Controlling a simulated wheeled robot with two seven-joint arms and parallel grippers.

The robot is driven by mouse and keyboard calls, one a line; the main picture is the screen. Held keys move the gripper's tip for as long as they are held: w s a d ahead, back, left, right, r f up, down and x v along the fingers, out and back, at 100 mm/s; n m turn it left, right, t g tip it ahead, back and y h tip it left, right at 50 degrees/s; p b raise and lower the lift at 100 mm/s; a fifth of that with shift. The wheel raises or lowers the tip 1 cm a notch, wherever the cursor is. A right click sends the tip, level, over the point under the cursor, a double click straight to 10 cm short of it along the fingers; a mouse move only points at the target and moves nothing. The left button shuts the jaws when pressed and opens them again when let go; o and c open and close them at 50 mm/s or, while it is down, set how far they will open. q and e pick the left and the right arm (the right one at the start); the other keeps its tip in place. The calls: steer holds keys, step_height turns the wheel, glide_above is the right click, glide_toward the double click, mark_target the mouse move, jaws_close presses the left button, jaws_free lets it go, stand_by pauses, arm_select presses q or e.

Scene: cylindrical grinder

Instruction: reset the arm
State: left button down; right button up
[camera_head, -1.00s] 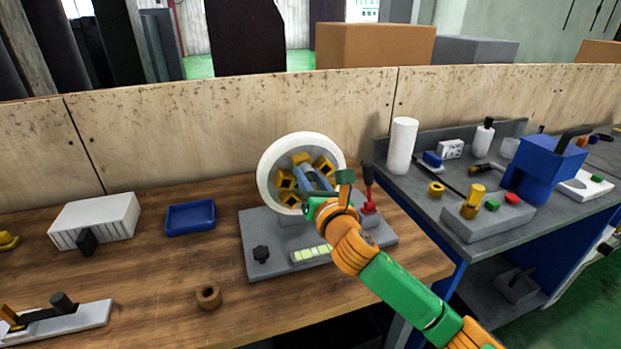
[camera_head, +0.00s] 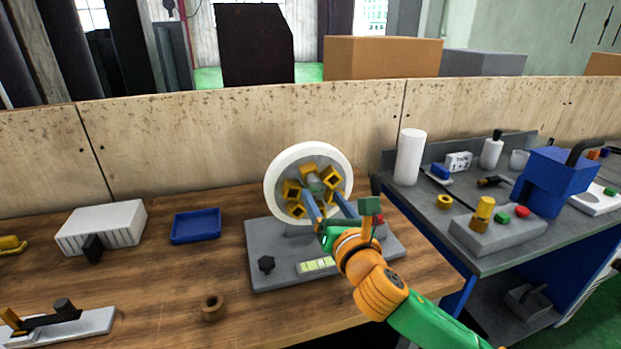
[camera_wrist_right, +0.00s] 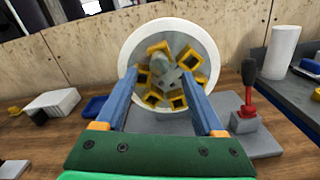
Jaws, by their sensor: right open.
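My right arm comes in from the lower right in the head view. Its gripper (camera_head: 332,211) is in front of the grinder's round white-rimmed wheel (camera_head: 274,191), which carries several yellow square blocks around a grey hub. In the right wrist view the two blue fingers (camera_wrist_right: 163,103) are spread apart with nothing held between them; the wheel (camera_wrist_right: 133,48) stands beyond them. Whether the fingertips touch the wheel cannot be told. The wheel stands on a grey base (camera_head: 270,285) with a black knob and a light green strip. My left gripper is not in view.
A blue tray (camera_head: 196,226), a white ribbed box (camera_head: 103,226) and a brown ring (camera_head: 212,308) are on the wooden table. A red-based lever (camera_wrist_right: 246,105) stands right of the wheel. A grey bench (camera_head: 481,262) with several tools is at the right.

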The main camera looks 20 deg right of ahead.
steer(key=s+f+m+g, duration=0.3)
steer(key=s+f+m, duration=0.2)
steer(key=f+m, duration=0.25)
steer(key=s+f+m+g, duration=0.3)
steer(key=s+f+m, duration=0.2)
steer(key=f+m, duration=0.3)
steer(key=s+d+f+m+g, duration=0.1)
steer(key=s+f+m+g, duration=0.3)
steer(key=s+f+m, duration=0.5)
steer(key=s+f+m+g, duration=0.4)
steer(key=s+f+m, duration=0.25)
steer(key=s, duration=0.45)
step_height(320, 180, down, 16)
steer(key=s+r+g, duration=0.1)
steer(key=s+g, duration=0.1)
steer(key=s+d+f+g, duration=0.1)
steer(key=s+d+f, duration=0.1)
steer(key=s+f, duration=0.9)
steer(key=shift+s+d+f+h, duration=0.2)
steer(key=shift+s+h, duration=0.1)
steer(key=shift+s, duration=0.3)
